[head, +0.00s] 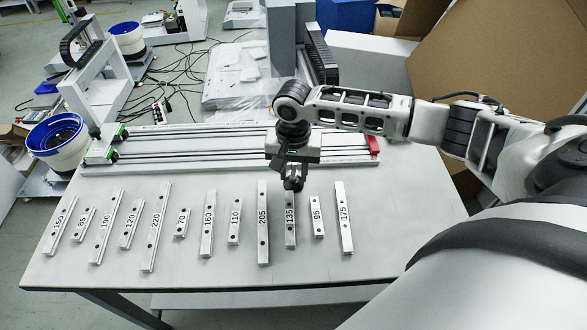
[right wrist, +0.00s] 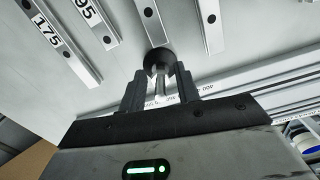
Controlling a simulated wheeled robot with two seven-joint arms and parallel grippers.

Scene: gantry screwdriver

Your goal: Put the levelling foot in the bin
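The levelling foot, a round black pad with a thin pale stem, shows in the right wrist view (right wrist: 158,58) just beyond my right fingertips. Its stem points back between the fingers. My right gripper (right wrist: 160,88) straddles the stem, with a gap seeming to show on each side. In the head view the right gripper (head: 293,180) points down over the table by the rail marked 135, and hides most of the foot. A white tub with a blue rim (head: 58,140) stands left of the table; I cannot tell whether it is the bin. My left gripper is out of view.
Several numbered metal rails (head: 263,222) lie in a row across the grey table (head: 400,225). A long gantry axis (head: 190,145) lies behind them, close to my right gripper. A second blue-rimmed tub (head: 127,38) stands farther back. Cardboard (head: 510,60) is at the upper right.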

